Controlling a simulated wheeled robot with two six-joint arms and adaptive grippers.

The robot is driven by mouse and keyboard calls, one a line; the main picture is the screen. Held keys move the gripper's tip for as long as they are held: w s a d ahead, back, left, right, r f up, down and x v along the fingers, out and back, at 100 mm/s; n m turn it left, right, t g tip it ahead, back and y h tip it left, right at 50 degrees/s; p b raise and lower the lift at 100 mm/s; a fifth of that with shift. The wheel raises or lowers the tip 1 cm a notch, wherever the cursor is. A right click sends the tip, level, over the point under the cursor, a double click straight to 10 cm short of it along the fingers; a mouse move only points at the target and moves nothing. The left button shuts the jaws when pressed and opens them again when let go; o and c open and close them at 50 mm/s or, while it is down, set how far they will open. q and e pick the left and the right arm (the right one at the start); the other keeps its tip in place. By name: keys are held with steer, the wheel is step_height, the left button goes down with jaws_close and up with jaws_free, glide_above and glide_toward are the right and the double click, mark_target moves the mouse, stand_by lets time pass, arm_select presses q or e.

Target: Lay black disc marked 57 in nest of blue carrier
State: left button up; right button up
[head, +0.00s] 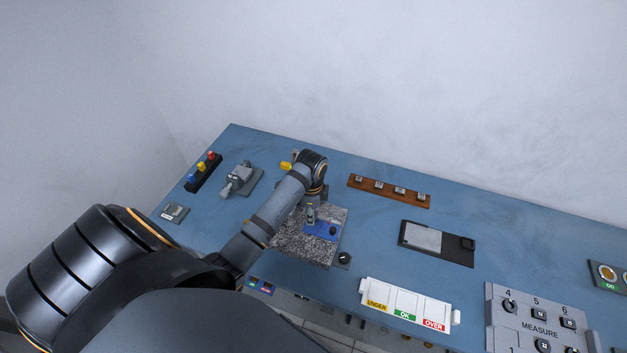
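The blue carrier (315,230) lies on a speckled granite block (291,243) left of the picture's middle. A small dark round spot shows on its right part; I cannot tell whether it is a disc or the nest. No number 57 is readable, so I cannot single out the marked disc. My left arm reaches in over the granite block. My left gripper (311,211) is small and partly hidden below the wrist, close above the carrier; its finger opening cannot be made out. My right gripper is not in view.
A wooden rack (389,191) stands behind, a black tray (437,243) to the right. The UNDER/OK/OVER holder (406,304) and MEASURE panel (536,318) are near the front edge. Blue tabletop between them is clear.

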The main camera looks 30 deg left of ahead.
arm_select(q)
steer(key=shift+w+f, duration=0.35)
steer(key=shift+f, duration=0.05)
steer(key=shift+w+f+b, duration=0.2)
steer(key=shift+f+b, duration=0.1)
steer(key=shift+f, duration=0.25)
steer(key=shift+w+f+b, duration=0.15)
steer(key=shift+f+b, duration=0.15)
steer(key=shift+f, duration=0.2)
steer(key=shift+s+f, duration=0.15)
steer(key=shift+f, duration=0.25)
step_height(320, 180, down, 2)
steer(key=shift+f+b, duration=0.15)
steer(key=shift+b, duration=0.6)
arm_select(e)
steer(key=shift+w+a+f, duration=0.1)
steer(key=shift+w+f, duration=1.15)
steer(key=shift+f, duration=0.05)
arm_select(q)
steer(key=shift+f, duration=0.2)
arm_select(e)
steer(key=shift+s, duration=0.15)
arm_select(q)
steer(key=o, duration=1.2)
steer(key=shift+c, duration=0.2)
steer(key=shift+c, duration=0.5)
